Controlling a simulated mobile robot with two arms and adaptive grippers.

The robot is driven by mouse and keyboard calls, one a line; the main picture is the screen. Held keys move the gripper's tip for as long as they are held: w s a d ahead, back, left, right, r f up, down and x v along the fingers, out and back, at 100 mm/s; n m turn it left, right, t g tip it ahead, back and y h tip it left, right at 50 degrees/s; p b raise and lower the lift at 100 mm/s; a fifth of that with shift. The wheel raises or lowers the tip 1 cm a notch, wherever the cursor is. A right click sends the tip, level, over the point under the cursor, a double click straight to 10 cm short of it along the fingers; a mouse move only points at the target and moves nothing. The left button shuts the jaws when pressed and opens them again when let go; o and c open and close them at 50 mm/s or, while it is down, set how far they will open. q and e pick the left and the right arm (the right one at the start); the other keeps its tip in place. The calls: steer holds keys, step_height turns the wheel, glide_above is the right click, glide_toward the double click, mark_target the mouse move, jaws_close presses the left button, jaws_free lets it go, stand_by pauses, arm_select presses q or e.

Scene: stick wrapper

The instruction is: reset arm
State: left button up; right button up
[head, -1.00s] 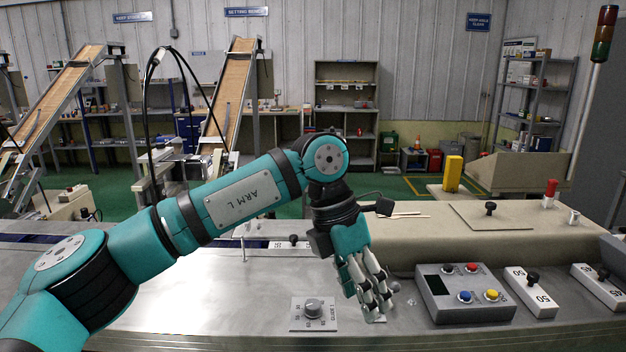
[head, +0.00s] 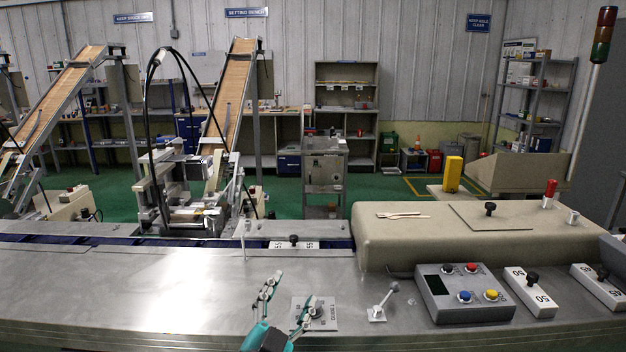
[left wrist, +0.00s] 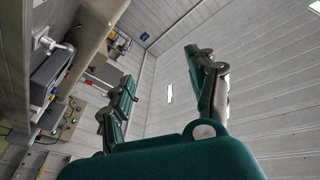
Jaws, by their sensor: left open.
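My left gripper (head: 287,297) shows at the bottom edge of the head view, low and left of centre, with its teal hand and silver fingers pointing up. Its fingers are spread apart with nothing between them. It is in front of the dial plate (head: 328,314) and hides part of it. A small lever with a ball end (head: 383,300) stands on the metal deck to the right, apart from the gripper. The rest of my left arm is out of the head view.
A grey control box (head: 440,305) with red, blue and yellow buttons sits right of the lever. A beige cover (head: 400,245) with wooden sticks (head: 403,215) on it lies behind. The metal deck (head: 150,295) is clear at left.

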arm_select(q)
steer(key=s+a+f+n+g+y, duration=0.35)
steer(key=s+a+f, duration=0.25)
steer(key=f, duration=0.4)
steer(key=s+a+f+n+g+y, duration=0.25)
steer(key=s+a+f+g, duration=0.3)
steer(key=f, duration=0.45)
steer(key=s+a+f+n+g, duration=0.1)
steer(key=s+a+f+g, duration=0.25)
steer(key=s, duration=0.55)
steer(key=s+a+f+n+g, duration=0.1)
steer(key=s+a+f+g, duration=0.3)
steer(key=s, duration=0.6)
steer(key=s+d+f+b+x, duration=0.1)
steer(key=s+b+x, duration=0.15)
steer(key=x, duration=1.05)
steer(key=s+d+b+x, duration=0.1)
steer(key=s+x, duration=0.2)
steer(key=x, duration=1.1)
steer(key=s+a+f+g+b, duration=0.1)
steer(key=s+a+f+b, duration=0.1)
steer(key=s+f, duration=1.5)
step_height(320, 180, down, 4)
steer(key=shift+s+a+f+m, duration=0.1)
steer(key=shift+s+a+m, duration=0.3)
steer(key=shift+a, duration=0.05)
steer(key=shift+g, duration=0.25)
